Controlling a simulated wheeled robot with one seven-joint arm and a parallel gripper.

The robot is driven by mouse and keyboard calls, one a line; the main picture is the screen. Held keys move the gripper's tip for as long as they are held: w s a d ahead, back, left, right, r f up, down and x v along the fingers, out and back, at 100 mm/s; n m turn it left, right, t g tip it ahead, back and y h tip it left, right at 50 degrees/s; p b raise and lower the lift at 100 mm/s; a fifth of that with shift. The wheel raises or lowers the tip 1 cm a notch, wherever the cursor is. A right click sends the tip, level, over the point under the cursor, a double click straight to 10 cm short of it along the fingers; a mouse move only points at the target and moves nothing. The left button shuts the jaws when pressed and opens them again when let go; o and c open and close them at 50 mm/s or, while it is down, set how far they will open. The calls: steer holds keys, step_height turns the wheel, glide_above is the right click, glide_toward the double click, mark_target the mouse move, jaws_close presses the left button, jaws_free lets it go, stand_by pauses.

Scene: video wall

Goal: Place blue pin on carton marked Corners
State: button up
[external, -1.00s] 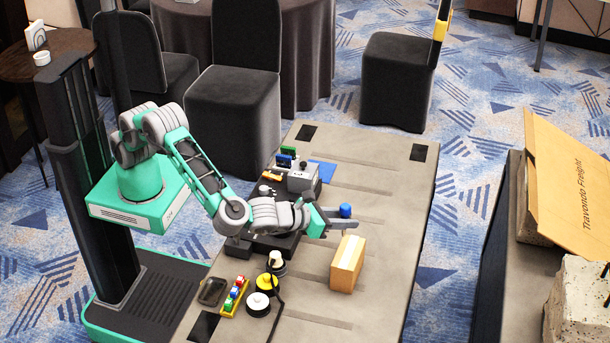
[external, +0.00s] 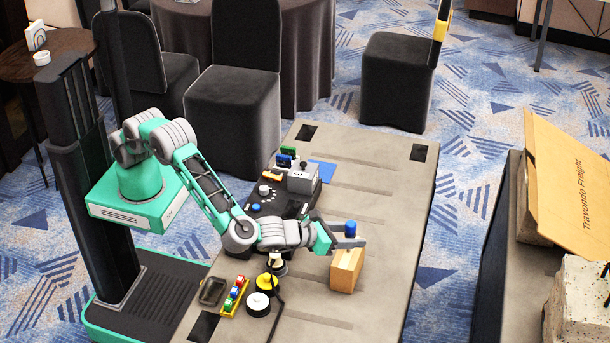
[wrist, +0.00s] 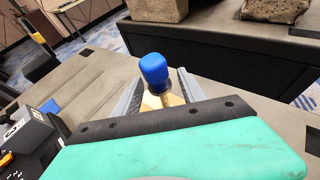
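The blue pin (external: 351,228), with a rounded blue head and a metallic lower part, stands upright over the top of the small tan carton (external: 345,275). In the wrist view the pin (wrist: 155,75) is between my fingers, with tan carton top (wrist: 178,100) showing below and to both sides of its lower part. My gripper (external: 350,243) is at the carton's top edge, its fingers spread around the pin with gaps beside it. The pin's foot is mostly hidden. No marking is readable on the small carton.
A black device with a blue knob (external: 256,208) and a grey box (external: 303,178) stand behind on the table. A yellow tray (external: 235,298) and round reels (external: 258,304) are at the front left. The table's right side is clear. A large carton (external: 570,185) leans at far right.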

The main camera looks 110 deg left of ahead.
steer(key=shift+r, duration=0.1)
steer(key=shift+s+d+r, duration=0.15)
steer(key=shift+d, duration=0.05)
steer(key=v, duration=1.1)
steer(key=s+a+r+n+g+h, duration=0.2)
steer(key=s+a+n+g+h, duration=0.3)
steer(key=s+a+n, duration=0.9)
steer(key=s+a+f+n+g+h, duration=0.1)
steer(key=s+f+n+h, duration=0.1)
steer(key=s+n, duration=0.65)
steer(key=s+f+n+g+h, duration=0.1)
steer(key=s+n+g+h, duration=0.1)
steer(key=s+n, duration=0.65)
steer(key=r+m+p, duration=0.1)
steer(key=s+r+m+p, duration=0.1)
steer(key=s+r+p, duration=0.1)
steer(key=shift+a+r+m+t, duration=0.1)
steer(key=shift+r+m+t, duration=0.2)
steer(key=shift+m+t, duration=0.1)
